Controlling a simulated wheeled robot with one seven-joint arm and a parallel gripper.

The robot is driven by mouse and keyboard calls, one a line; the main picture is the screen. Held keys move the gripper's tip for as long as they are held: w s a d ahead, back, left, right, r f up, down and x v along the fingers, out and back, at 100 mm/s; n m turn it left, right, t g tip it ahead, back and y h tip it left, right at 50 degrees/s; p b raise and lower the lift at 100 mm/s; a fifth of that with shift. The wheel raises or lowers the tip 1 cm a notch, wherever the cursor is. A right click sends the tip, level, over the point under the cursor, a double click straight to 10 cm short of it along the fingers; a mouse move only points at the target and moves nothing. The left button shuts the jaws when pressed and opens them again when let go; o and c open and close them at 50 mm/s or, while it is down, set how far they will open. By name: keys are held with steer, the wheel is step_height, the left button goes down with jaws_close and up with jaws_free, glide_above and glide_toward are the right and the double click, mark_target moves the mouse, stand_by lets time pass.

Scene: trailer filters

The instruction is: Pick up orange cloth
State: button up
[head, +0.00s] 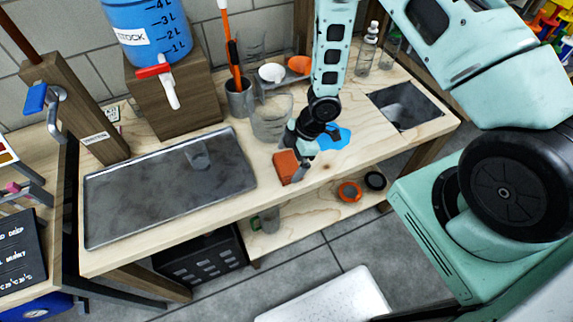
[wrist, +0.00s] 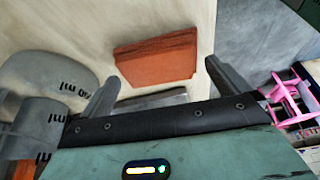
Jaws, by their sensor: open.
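The orange cloth (head: 287,166) lies as a folded block on the wooden bench top, near its front edge. In the wrist view the cloth (wrist: 157,58) shows ahead of my gripper, roughly between the two fingers. My gripper (head: 299,168) is above and beside the cloth in the head view, pointing down. In the wrist view my gripper (wrist: 160,80) is open with nothing between its fingers. I cannot tell whether a finger touches the cloth.
A clear measuring jug (head: 270,120) stands close behind the cloth, and a blue cloth (head: 333,138) lies to its right. A metal tray (head: 168,190) covers the bench's left part. A sink opening (head: 405,106) is at right. Orange and black rings lie on the lower shelf.

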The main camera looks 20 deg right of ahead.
mark_target(288, 163)
steer(key=shift+a+f, duration=0.2)
steer(key=shift+f, duration=0.45)
steer(key=shift+c, duration=0.3)
steer(key=c, duration=0.6)
steer(key=shift+c, duration=0.2)
step_height(288, 163, up, 10)
steer(key=shift+p, duration=0.35)
steer(key=shift+o, duration=0.4)
